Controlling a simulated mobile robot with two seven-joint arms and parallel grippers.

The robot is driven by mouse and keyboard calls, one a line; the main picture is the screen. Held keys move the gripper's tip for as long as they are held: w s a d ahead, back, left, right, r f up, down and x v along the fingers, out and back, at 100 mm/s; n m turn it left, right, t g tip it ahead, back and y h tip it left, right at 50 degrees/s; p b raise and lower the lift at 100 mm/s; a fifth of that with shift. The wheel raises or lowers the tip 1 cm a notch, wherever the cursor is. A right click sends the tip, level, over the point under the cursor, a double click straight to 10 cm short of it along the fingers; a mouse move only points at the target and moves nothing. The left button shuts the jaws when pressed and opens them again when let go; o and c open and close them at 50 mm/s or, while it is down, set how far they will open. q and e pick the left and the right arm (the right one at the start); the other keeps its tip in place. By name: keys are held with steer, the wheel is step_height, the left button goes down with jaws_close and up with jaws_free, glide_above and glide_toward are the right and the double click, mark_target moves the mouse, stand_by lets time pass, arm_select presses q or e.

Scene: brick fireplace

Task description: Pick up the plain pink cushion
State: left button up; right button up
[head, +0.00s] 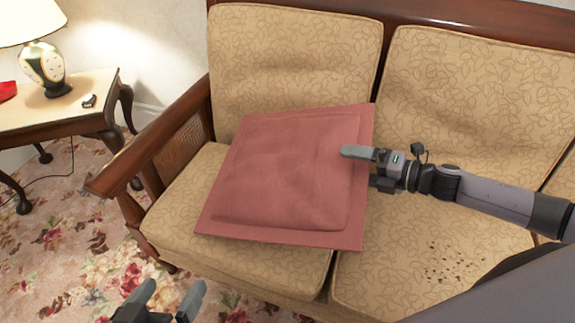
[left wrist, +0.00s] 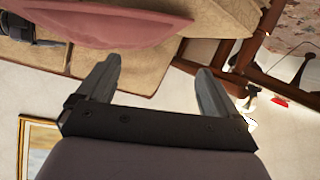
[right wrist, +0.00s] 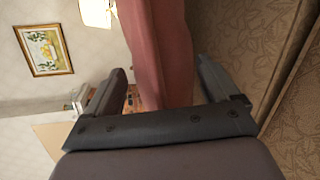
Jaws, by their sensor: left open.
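The plain pink cushion (head: 285,172) lies tilted on the left part of the sofa, partly against its backrest. My right gripper (head: 370,168) is at the cushion's right edge, with one finger over its face. In the right wrist view the cushion (right wrist: 160,50) passes between the widely spaced fingers of my right gripper (right wrist: 162,75). I cannot tell whether they grip it. My left gripper (head: 170,300) is open and empty, low in front of the sofa. In the left wrist view the cushion (left wrist: 110,22) is beyond the open left fingers (left wrist: 155,75).
The sofa has a wooden armrest (head: 150,145) at the left and patterned seat cushions (head: 420,245). A side table (head: 85,88) with a lamp (head: 42,68) stands at the far left. Flowered carpet (head: 70,235) lies in front.

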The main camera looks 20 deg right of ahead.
steer(key=shift+r, duration=0.1)
steer(key=shift+c, duration=1.4)
arm_select(q)
steer(key=shift+r, duration=0.1)
arm_select(e)
steer(key=shift+r, duration=0.1)
